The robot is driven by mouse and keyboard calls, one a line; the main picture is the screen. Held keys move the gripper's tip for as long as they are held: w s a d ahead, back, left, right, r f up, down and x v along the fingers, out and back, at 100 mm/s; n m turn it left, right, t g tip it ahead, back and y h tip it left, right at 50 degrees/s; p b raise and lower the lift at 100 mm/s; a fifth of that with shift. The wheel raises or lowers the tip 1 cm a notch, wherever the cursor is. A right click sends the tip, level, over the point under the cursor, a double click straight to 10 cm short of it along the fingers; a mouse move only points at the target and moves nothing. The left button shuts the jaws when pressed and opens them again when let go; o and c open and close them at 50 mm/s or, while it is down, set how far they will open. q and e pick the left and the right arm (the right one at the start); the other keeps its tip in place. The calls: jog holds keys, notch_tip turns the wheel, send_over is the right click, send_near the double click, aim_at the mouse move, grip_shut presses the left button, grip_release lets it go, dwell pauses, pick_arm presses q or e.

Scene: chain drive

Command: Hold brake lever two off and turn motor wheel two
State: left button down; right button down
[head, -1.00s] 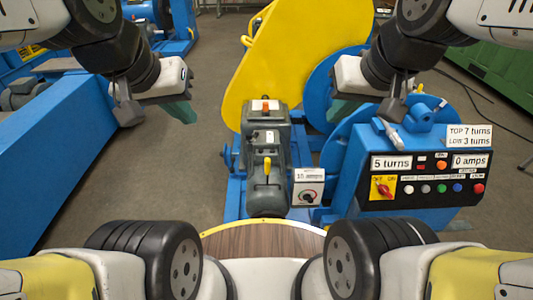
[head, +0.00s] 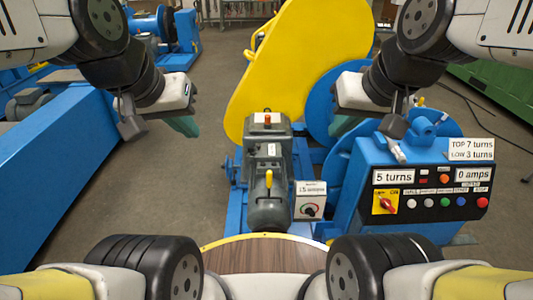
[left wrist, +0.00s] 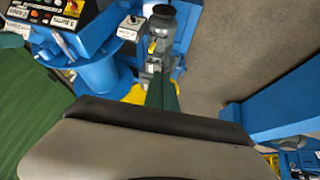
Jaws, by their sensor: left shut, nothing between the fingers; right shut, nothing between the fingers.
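A grey motor unit (head: 267,150) stands upright on a blue frame in the middle of the head view. An orange knob (head: 267,118) is on its top and a small yellow lever (head: 269,180) on its near side. No number two label is readable on either, and I cannot pick out a wheel marked two. The motor also shows in the left wrist view (left wrist: 159,28). My left gripper (head: 186,125) is shut, empty, left of the motor and apart from it. My right gripper (head: 343,125) is shut, empty, right of the motor and above the blue console.
The blue console (head: 360,205) reads 5 turns and 0 amps. A small dial box (head: 310,205) stands beside the motor. A large yellow guard (head: 290,70) and blue wheel (head: 322,85) rise behind. A blue beam (head: 70,150) lies left; floor between it and the motor is clear.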

pick_arm(q)
jog(key=shift+w, duration=0.1)
jog(key=w+d+f+g+h, duration=0.1)
jog(key=w+d+g+h, duration=0.15)
jog(key=w, duration=0.55)
jog(key=w+d+f+g+h, duration=0.1)
jog(key=w+d+f+g, duration=0.15)
jog(key=w, duration=0.65)
jog(key=w+d+f+n+h, duration=0.2)
jog(key=w+f+h, duration=0.5)
jog(key=w+f, duration=1.2)
jog(key=w+a+f+n+t+h, duration=0.1)
jog(key=f+t, duration=0.3)
jog(key=f, duration=1)
jog(key=w+a+f+n+t+h, duration=0.1)
jog(key=w+a+f+n+t, duration=0.1)
jog(key=f, duration=1.3)
jog(key=shift+w+f+n+t+h, duration=0.2)
jog(key=shift+n+t+h, duration=0.15)
jog(key=shift+n+t, duration=0.6)
